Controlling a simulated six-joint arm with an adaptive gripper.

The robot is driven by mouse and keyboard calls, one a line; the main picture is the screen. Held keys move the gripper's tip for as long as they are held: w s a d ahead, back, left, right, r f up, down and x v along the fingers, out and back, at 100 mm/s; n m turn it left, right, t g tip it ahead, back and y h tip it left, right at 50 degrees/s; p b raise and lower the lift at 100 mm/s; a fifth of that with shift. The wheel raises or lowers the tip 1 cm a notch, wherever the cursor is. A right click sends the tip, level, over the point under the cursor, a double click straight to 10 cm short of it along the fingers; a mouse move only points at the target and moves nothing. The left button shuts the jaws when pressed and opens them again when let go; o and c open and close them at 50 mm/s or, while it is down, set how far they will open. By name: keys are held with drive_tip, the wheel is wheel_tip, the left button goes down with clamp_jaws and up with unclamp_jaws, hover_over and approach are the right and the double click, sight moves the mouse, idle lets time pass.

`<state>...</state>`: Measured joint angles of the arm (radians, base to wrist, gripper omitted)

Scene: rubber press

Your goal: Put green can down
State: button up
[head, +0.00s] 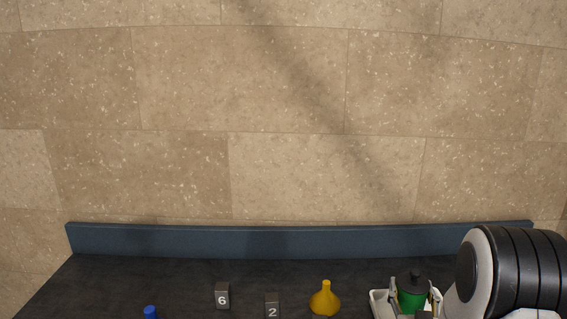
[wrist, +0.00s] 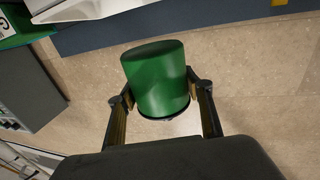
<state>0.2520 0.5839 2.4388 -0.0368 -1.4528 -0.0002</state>
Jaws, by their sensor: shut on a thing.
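The green can (head: 410,300) has a black knobbed top and stands upright between the fingers of my gripper (head: 413,292) at the lower right of the head view. In the wrist view my gripper (wrist: 160,88) is shut on the can (wrist: 158,75), with one finger against each side. In the head view the can appears over or in front of a white tray (head: 378,303). I cannot tell whether it touches the tray.
A yellow funnel-shaped object (head: 325,300) stands left of the can. Grey blocks marked 6 (head: 222,296) and 2 (head: 272,305) and a blue-topped object (head: 150,312) are farther left. A blue backsplash (head: 290,242) edges the dark counter (head: 100,285), whose back strip is clear.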

drive_tip(key=w+a+n+y, duration=0.1)
drive_tip(key=a+n+y, duration=0.1)
drive_tip(key=a, duration=1.1)
drive_tip(key=shift+w+a+y, duration=0.35)
drive_tip(key=shift+a+y, duration=0.05)
drive_tip(key=shift+y, duration=0.5)
drive_tip(key=s+d+h, duration=0.1)
drive_tip(key=s+d, duration=0.3)
drive_tip(key=d, duration=0.5)
drive_tip(key=s+d+m+h, duration=0.1)
drive_tip(key=s+d, duration=0.2)
drive_tip(key=d, duration=0.7)
drive_tip(key=s+d+h, duration=0.1)
drive_tip(key=s+d, duration=0.3)
drive_tip(key=d, duration=0.5)
drive_tip(key=s+a+n+y, duration=0.3)
drive_tip(key=a+n+y, duration=0.1)
drive_tip(key=a+y, duration=0.3)
drive_tip(key=shift+a, duration=0.55)
